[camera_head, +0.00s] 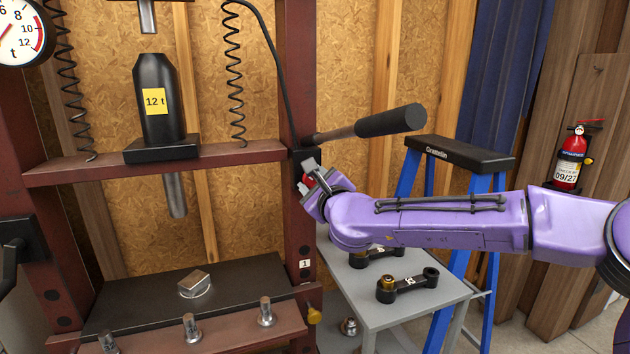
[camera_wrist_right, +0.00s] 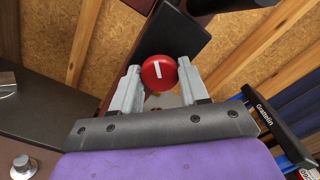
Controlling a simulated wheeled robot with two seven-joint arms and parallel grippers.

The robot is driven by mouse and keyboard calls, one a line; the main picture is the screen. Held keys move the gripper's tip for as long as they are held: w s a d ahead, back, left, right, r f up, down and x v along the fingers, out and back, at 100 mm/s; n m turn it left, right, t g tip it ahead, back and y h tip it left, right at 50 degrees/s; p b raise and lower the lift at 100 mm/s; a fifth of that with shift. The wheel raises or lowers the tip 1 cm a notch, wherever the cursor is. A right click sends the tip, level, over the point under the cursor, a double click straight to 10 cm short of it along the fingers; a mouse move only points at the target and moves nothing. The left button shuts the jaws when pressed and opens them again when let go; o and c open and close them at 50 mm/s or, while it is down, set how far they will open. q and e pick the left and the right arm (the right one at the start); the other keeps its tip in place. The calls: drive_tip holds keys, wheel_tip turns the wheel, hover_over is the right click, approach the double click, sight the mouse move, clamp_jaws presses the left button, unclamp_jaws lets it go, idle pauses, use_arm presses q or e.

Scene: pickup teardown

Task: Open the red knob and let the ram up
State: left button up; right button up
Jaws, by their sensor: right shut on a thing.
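The red knob (camera_wrist_right: 159,73), round with a white mark, sits between the fingers of my right gripper (camera_wrist_right: 158,90) in the right wrist view. In the head view my right gripper (camera_head: 314,182) is at the press's right post, shut on the knob, whose red edge (camera_head: 306,181) just shows. My left gripper is not in view.
A pump lever with a black grip (camera_head: 391,121) sticks out above my right gripper. A grey side table (camera_head: 375,311) holds dark link parts (camera_head: 408,284). A blue stepladder (camera_head: 458,152) and a fire extinguisher (camera_head: 569,160) stand to the right. A small metal block (camera_head: 194,281) sits on the press bed (camera_head: 130,297).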

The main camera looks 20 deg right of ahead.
drive_tip(key=n+p, duration=0.1)
drive_tip(key=n, duration=0.3)
drive_tip(key=shift+n, duration=1.6)
drive_tip(key=o, duration=1)
drive_tip(key=shift+o, duration=0.2)
